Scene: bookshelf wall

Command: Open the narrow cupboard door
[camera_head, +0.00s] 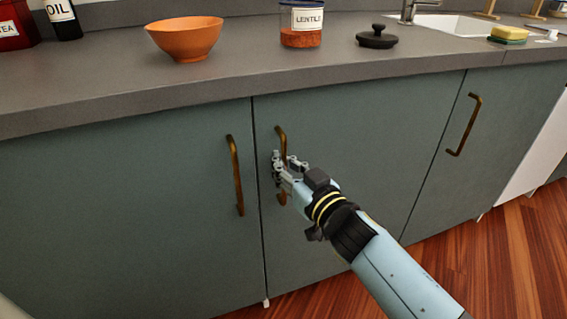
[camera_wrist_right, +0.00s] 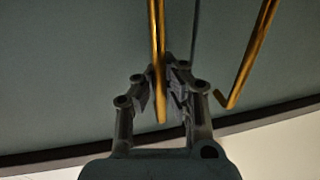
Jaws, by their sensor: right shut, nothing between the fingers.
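The grey-green cupboard door (camera_head: 345,190) in the middle is closed and flush with its neighbours. Its brass bar handle (camera_head: 281,138) stands upright near the door's left edge. My right gripper (camera_head: 278,163) is at this handle and covers its middle part. In the right wrist view the handle (camera_wrist_right: 157,45) runs down to the shut fingers (camera_wrist_right: 160,85), and its end shows at them. I cannot tell whether the fingers touch it. My left gripper is not in view.
A closed door (camera_head: 120,200) with its own handle (camera_head: 235,175) lies left of the seam, close to my gripper. Another closed door (camera_head: 500,130) is at the right. The worktop (camera_head: 240,80) above holds an orange bowl (camera_head: 186,40), a lentil jar (camera_head: 301,22) and a black lid (camera_head: 377,38).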

